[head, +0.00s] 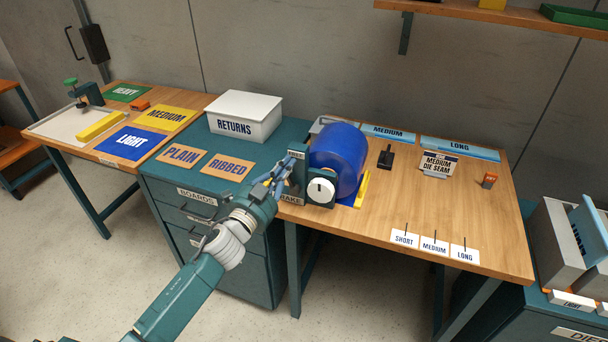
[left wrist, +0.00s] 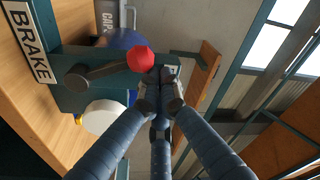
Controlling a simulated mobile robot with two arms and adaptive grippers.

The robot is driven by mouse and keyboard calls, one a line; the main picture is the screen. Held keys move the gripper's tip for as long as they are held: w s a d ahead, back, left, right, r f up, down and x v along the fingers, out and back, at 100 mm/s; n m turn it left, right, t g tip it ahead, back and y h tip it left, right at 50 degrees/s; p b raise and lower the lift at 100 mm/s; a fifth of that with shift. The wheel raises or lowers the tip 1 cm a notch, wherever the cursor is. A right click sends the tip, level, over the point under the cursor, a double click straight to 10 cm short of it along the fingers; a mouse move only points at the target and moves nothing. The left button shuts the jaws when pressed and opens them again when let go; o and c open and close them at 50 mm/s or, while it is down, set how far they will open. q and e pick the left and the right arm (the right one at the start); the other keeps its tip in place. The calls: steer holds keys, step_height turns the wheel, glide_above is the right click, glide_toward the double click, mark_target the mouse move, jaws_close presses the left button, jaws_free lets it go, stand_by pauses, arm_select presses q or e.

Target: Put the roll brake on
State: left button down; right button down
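The roll brake is a teal block (head: 298,178) at the front left of the blue roll (head: 339,158). It has a FREE label (head: 296,154) at its top and a BRAKE label (head: 290,200) at its foot; the BRAKE label also shows in the left wrist view (left wrist: 30,42). There, the dark lever (left wrist: 98,73) with a red knob (left wrist: 140,58) points away from the BRAKE label, toward the other end. My left gripper (head: 286,166) is at the block's upper left. Its fingertips (left wrist: 160,88) are drawn together beside the knob; contact is unclear. My right gripper is out of view.
A RETURNS box (head: 243,121) and flat PLAIN (head: 182,153) and RIBBED (head: 227,167) boards lie to the left. A black-handled tool (head: 386,157) stands right of the roll. The wooden bench's middle (head: 425,205) is clear.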

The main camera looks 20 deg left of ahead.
arm_select(q)
steer(key=a+f+n+y+b, duration=0.1)
steer(key=a+f+n, duration=0.6)
steer(key=n, duration=0.7)
steer(key=shift+a+n+t+y+b, duration=0.35)
steer(key=shift+a+y, duration=0.2)
steer(key=shift+y, duration=0.25)
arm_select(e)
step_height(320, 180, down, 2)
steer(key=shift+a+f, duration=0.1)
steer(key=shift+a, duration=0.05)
arm_select(q)
steer(key=shift+w, duration=0.1)
